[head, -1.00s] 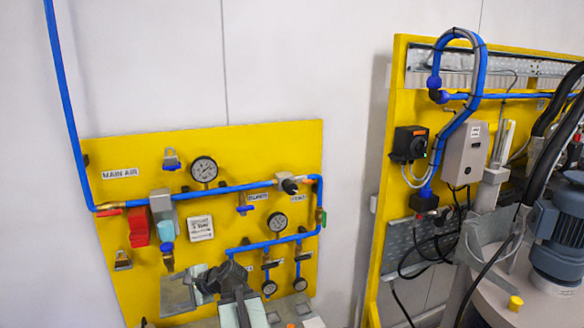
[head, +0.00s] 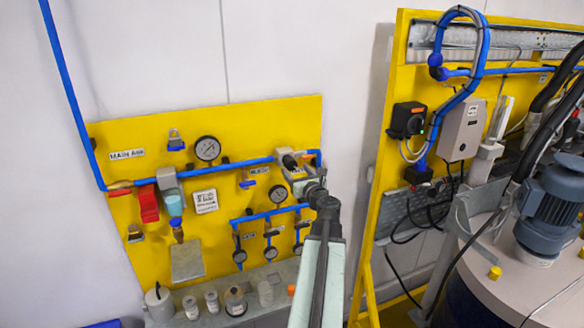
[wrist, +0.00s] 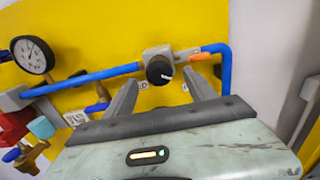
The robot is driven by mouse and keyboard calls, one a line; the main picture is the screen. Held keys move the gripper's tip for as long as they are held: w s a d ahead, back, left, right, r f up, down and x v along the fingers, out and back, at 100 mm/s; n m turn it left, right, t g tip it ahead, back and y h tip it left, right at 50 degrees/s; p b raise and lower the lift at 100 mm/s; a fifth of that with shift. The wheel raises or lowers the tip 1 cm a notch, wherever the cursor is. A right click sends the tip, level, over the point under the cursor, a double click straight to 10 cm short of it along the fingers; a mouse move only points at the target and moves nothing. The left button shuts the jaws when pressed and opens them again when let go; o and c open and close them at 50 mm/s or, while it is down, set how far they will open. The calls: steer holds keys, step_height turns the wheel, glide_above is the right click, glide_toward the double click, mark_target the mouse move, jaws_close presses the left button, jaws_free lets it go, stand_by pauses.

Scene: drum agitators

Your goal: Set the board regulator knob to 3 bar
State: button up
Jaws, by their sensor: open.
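The board regulator has a round black knob (wrist: 158,70) with a white pointer mark on its right side. It sits on a grey body (wrist: 158,53) in the blue pipe, and also shows at the board's upper right in the head view (head: 289,161). My gripper (wrist: 160,77) is open, its two dark fingers reaching up on either side below the knob. No contact with the knob shows. In the head view my gripper (head: 311,180) is just right of and below the knob. A large gauge (head: 207,148) is left of it and a smaller gauge (head: 277,194) below; their readings are too small to tell.
The yellow board (head: 225,130) also carries a red valve block (head: 148,203) and blue pipes. A shelf below holds several jars (head: 235,301). A second yellow panel (head: 394,75) and a motor (head: 555,208) stand to the right.

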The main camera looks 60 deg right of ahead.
mark_target(293, 167)
steer(key=x, duration=0.4)
steer(key=shift+a, duration=0.1)
steer(key=c, duration=1.4)
steer(key=shift+n, duration=0.4)
steer(key=shift+s+n, duration=0.1)
steer(key=shift+n, duration=2.4)
steer(key=o, duration=1.4)
